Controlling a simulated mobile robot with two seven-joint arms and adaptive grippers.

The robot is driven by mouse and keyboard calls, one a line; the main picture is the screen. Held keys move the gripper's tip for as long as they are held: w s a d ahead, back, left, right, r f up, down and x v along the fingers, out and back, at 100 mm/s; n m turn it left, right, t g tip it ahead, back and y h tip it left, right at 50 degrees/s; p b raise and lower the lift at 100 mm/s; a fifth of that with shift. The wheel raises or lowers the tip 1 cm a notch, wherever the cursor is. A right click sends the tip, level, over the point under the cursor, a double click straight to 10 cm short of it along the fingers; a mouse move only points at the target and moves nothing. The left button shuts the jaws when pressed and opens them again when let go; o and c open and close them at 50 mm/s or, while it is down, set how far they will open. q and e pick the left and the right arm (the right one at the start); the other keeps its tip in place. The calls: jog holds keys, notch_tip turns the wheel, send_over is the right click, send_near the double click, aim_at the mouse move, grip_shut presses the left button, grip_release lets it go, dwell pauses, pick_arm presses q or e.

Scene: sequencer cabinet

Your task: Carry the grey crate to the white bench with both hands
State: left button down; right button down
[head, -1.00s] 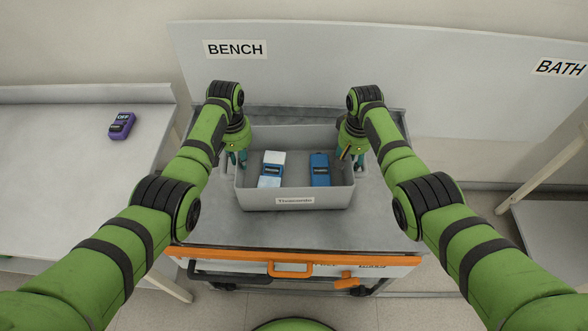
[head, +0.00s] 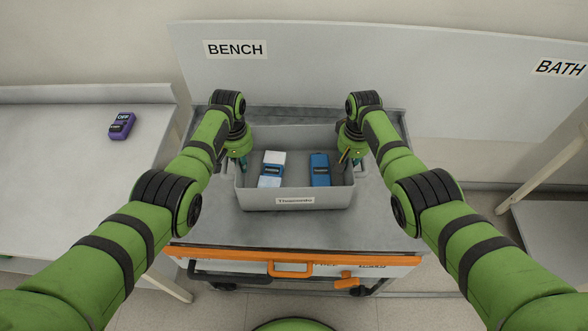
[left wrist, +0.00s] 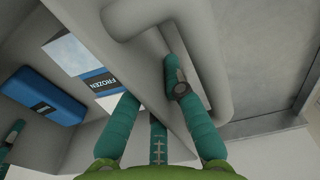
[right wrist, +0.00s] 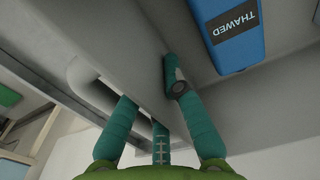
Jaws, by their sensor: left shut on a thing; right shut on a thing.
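The grey crate (head: 294,199) sits on the grey top of a cart, with a name label on its front. Inside it are a blue-and-white box (head: 271,170) marked FROZEN and a blue box (head: 320,170) marked THAWED. My left gripper (head: 243,162) is shut on the crate's left side wall, by the handle; the wall also shows between its fingers in the left wrist view (left wrist: 150,60). My right gripper (head: 347,160) is shut on the right side wall, by the handle (right wrist: 85,75). A white bench (head: 60,190) stands at the left.
The cart (head: 200,228) has an orange front edge and handles. A purple device (head: 121,126) marked OFF lies on the white bench, whose front part is clear. A BENCH sign (head: 235,49) and a BATH sign (head: 559,68) are at the back. A pale leg (head: 545,165) stands at the right.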

pick_arm(q)
jog(key=shift+w+r, duration=0.1)
jog(key=shift+r, duration=0.05)
pick_arm(e)
jog(key=shift+w+r, duration=0.1)
